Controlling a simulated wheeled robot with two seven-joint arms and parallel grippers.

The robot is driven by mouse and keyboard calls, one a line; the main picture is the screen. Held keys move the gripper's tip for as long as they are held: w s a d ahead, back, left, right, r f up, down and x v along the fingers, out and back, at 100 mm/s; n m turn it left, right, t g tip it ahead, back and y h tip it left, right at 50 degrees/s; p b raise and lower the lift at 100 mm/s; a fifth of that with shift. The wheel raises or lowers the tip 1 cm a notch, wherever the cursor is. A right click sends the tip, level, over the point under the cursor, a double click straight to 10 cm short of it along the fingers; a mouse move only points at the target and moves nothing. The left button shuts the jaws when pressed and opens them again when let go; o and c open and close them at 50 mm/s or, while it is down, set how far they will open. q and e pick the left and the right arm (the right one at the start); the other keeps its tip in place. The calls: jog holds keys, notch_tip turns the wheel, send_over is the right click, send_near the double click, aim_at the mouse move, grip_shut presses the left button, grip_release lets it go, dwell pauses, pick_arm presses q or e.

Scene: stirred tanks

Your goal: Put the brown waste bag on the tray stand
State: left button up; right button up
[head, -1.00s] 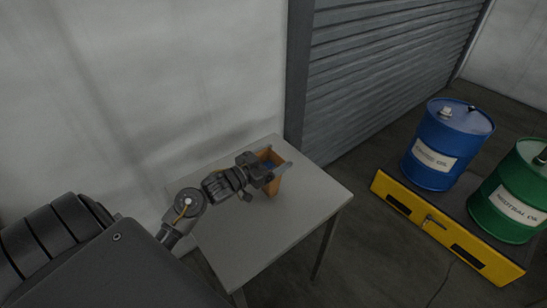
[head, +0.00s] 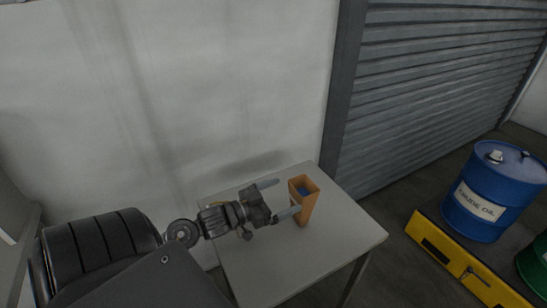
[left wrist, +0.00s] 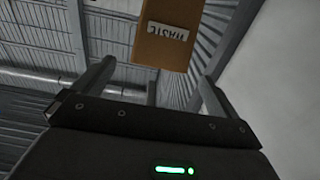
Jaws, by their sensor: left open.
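The brown waste bag (head: 304,203) stands upright on the grey table (head: 335,248), which I take to be the tray stand. Its top is open, with something blue inside. My left gripper (head: 277,198) is open, just left of the bag, with its fingers pointing toward it. In the left wrist view the bag (left wrist: 168,35), with a white WASTE label, is beyond the open fingertips (left wrist: 158,75) and apart from them. My right gripper is not in view.
A blue drum (head: 490,190) stands at the right by a yellow-edged platform (head: 462,262); part of a green drum (head: 536,260) shows at the edge. A wall and a grey shutter (head: 440,90) lie behind the table. The table's front is bare.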

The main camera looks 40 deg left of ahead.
pick_arm(q)
jog(key=shift+v, duration=1.2)
